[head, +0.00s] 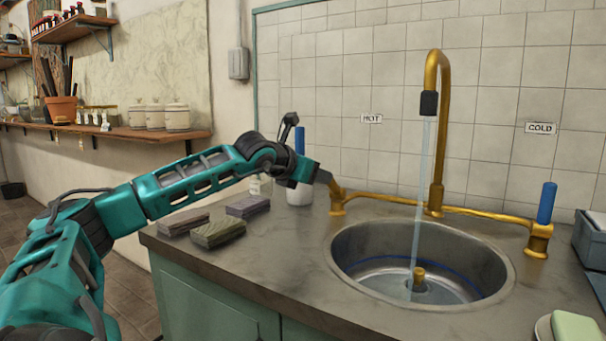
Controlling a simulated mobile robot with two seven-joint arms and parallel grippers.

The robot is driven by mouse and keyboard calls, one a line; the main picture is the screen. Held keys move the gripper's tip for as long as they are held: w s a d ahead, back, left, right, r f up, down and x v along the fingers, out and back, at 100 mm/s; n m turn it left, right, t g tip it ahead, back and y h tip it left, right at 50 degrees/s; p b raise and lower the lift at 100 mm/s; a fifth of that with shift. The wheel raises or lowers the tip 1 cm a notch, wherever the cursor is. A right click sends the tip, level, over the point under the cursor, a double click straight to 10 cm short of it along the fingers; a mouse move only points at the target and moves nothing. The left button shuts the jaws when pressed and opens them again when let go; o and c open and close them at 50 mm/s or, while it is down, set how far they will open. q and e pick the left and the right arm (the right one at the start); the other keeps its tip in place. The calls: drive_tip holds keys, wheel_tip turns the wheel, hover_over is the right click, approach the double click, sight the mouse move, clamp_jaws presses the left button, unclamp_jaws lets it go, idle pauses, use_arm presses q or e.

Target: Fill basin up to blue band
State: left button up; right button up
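The steel basin (335,255) is set in the grey counter. A blue band (432,260) runs round its inner wall. Water (385,285) lies in the bottom, its surface seemingly below the band. A stream (422,170) falls from the brass spout (432,75) into the basin, near a brass plug (419,275). The cold tap's blue handle (547,203) stands upright. My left gripper (318,175) is at the hot tap (337,200), whose lever leans left toward it. The fingers and any grip are not clear. My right gripper is not in view.
Several sponge-like blocks (218,232) lie on the counter left of the basin. A white cup (299,194) stands behind my gripper. A green soap bar (577,328) and a grey box (592,240) are at the right. Shelves (100,128) hang at the left.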

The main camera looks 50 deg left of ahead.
use_arm(q)
drive_tip(key=shift+b+v, duration=0.75)
drive_tip(key=shift+v, duration=1.4)
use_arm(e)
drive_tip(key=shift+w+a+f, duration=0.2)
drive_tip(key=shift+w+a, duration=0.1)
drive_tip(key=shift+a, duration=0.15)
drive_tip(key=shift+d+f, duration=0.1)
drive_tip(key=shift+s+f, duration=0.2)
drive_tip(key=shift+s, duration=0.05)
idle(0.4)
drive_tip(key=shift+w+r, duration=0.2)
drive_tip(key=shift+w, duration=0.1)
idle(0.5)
